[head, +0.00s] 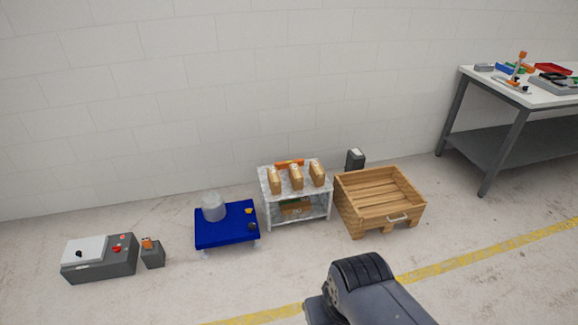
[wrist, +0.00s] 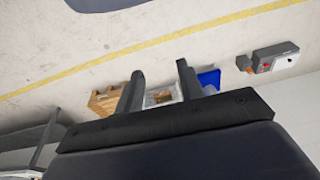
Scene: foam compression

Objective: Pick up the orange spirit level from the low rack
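The orange spirit level (head: 289,163) lies at the back of the top of the low rack (head: 325,193), behind several upright tan blocks, in the head view. The rack is light grey with a lower shelf and stands on the floor near the wall. In the wrist view the rack (wrist: 162,94) shows small, partly between my fingers, and I cannot make out the level there. My gripper (wrist: 158,80) is open, its two dark fingers apart with nothing between them. It is well away from the rack. The head view shows part of my arm at the bottom, not the fingers.
A wooden crate (head: 345,208) stands right of the rack, with a dark grey box (head: 355,160) behind it. A blue cart (head: 226,238) is left of the rack, and a grey control box (head: 112,268) farther left. A workbench (head: 470,73) stands at right. The floor in front is clear.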

